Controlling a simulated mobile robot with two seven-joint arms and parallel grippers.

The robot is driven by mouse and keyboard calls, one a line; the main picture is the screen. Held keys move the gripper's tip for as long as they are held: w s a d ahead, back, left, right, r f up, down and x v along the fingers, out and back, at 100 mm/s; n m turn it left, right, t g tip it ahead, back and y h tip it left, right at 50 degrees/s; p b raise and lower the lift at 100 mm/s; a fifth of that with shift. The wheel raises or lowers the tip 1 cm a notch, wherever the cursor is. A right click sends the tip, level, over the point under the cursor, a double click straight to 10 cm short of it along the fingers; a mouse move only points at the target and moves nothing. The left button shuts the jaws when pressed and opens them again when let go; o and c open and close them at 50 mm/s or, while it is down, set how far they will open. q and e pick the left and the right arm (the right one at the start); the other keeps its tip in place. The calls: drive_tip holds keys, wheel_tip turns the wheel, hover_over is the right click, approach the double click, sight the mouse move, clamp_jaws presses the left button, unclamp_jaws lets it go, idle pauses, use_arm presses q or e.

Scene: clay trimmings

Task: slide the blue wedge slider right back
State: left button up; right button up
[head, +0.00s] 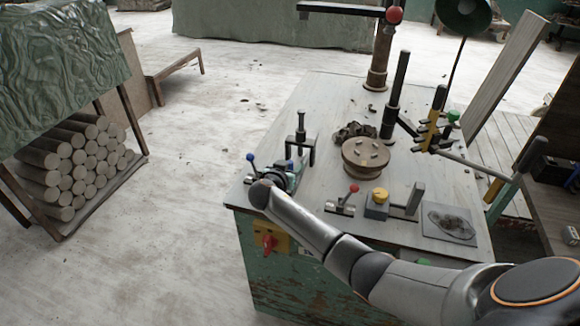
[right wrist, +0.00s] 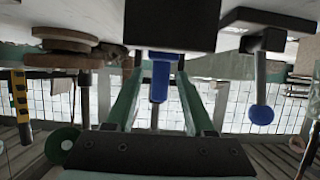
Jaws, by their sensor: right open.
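The blue wedge slider (right wrist: 160,82) shows in the right wrist view under a black block (right wrist: 170,24). It lies between the two green fingers of my right gripper (right wrist: 159,98), with a gap visible on each side, so I see no grip on it. In the head view a small blue part (head: 290,164), likely the slider, shows beside my right gripper (head: 287,179) at the table's left edge. The gripper is open there, partly hidden by its own wrist. My left gripper is not in view.
A blue-knobbed lever (head: 250,157) stands close by; its knob (right wrist: 262,114) also shows in the wrist view. A red-knobbed lever (head: 354,188), a yellow knob (head: 380,195) and a round wooden wheel (head: 366,158) are to the right. The table's far left surface (head: 325,100) is clear.

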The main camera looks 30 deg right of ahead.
clamp_jaws()
idle(0.4)
idle(1.0)
